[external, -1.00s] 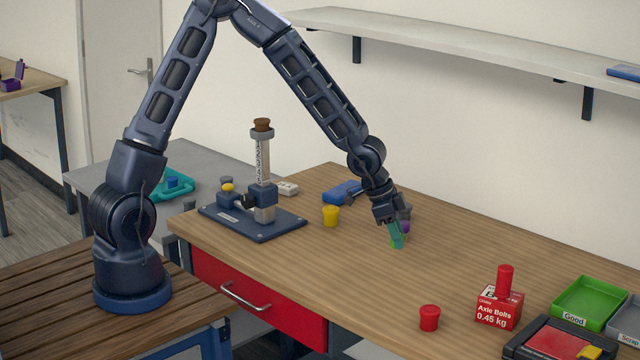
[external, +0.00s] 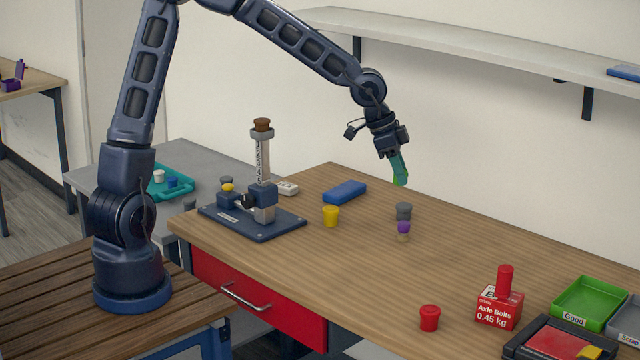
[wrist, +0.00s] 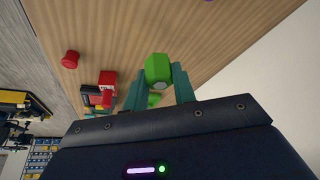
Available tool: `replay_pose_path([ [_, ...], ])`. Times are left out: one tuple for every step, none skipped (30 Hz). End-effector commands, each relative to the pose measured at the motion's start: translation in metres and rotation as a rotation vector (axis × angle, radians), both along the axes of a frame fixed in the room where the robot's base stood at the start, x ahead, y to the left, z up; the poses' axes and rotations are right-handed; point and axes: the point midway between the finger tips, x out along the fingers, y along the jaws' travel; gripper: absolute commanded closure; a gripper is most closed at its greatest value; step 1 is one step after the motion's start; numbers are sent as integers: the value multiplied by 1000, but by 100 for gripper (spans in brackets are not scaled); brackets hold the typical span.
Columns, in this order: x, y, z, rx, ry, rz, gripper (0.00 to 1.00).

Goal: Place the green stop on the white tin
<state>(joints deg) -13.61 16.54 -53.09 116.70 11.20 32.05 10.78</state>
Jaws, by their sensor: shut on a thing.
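My gripper (external: 398,167) is shut on the green stop (external: 401,181) and holds it in the air above the far part of the wooden bench. In the wrist view the green stop (wrist: 157,68) sits between the two teal fingers, with its end showing. No thing is plainly marked as the white tin. A small white piece (external: 158,176) stands on the teal tray at the left, far from my gripper. It is too small to tell if it is a tin.
Below my gripper stand a grey piece (external: 403,210) and a purple-topped piece (external: 403,228). A yellow cup (external: 330,216), a blue block (external: 345,191) and a fixture with an upright column (external: 263,160) are to the left. A red box (external: 499,309) and green bin (external: 590,299) are right.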

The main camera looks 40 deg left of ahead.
Motion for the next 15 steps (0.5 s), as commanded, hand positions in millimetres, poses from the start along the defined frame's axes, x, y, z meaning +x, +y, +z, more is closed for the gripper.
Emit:
replay_pose_path([
  [3,4,0,0,0,11,95],
  [5,7,-1,1,0,21,95],
  [9,13,-2,1,1,39,95],
  [12,18,-3,1,0,56,95],
  [17,25,-4,1,0,77,95],
  [24,36,-5,2,-1,109,95],
  [30,46,-6,2,-1,138,95],
  [36,56,-7,1,-2,169,95],
  [44,71,-8,2,-3,213,95],
  [50,82,-9,2,-2,247,95],
  [56,94,-9,1,-2,281,95],
  [63,110,-10,1,-1,328,95],
  [68,123,-10,1,-2,363,95],
  [73,135,-10,1,-2,396,95],
  [79,152,-10,2,-2,443,95],
])
